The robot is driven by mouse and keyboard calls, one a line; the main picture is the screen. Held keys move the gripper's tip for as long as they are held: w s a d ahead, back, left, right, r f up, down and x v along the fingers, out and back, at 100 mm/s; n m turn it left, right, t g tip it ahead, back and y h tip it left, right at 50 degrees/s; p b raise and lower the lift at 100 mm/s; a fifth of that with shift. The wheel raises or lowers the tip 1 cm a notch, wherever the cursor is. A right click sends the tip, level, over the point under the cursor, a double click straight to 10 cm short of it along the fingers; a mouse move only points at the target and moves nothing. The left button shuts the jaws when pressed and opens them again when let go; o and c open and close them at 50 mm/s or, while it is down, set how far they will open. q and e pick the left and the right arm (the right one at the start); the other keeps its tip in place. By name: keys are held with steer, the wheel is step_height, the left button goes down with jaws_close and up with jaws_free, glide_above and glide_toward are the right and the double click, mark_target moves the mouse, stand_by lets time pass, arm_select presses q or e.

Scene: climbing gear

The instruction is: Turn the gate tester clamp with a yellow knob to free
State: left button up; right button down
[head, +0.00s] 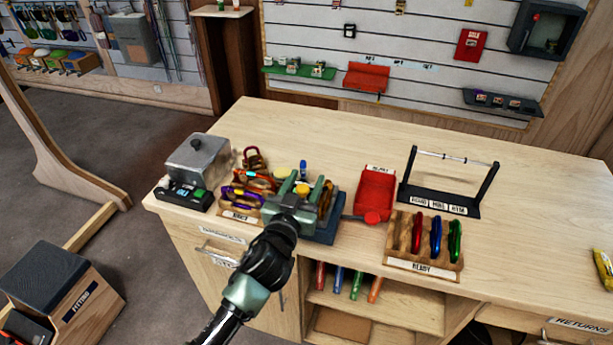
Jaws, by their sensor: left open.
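The gate tester clamp shows as a dark blue base (326,232) on the left part of the workbench, with a yellow knob (302,189) on top. My left gripper (301,187) reaches over it from below, with its green fingers open on either side of the knob. I cannot tell whether the fingers touch the knob. My gripper and wrist hide much of the clamp, so its setting cannot be read. An orange-brown carabiner (326,197) shows at the clamp's right side. My right gripper is not in view.
The bench's right side is mostly clear.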

arm_select(q)
steer(key=shift+w+d, duration=0.2)
steer(key=shift+w, duration=0.25)
jaws_close()
stand_by(1.2)
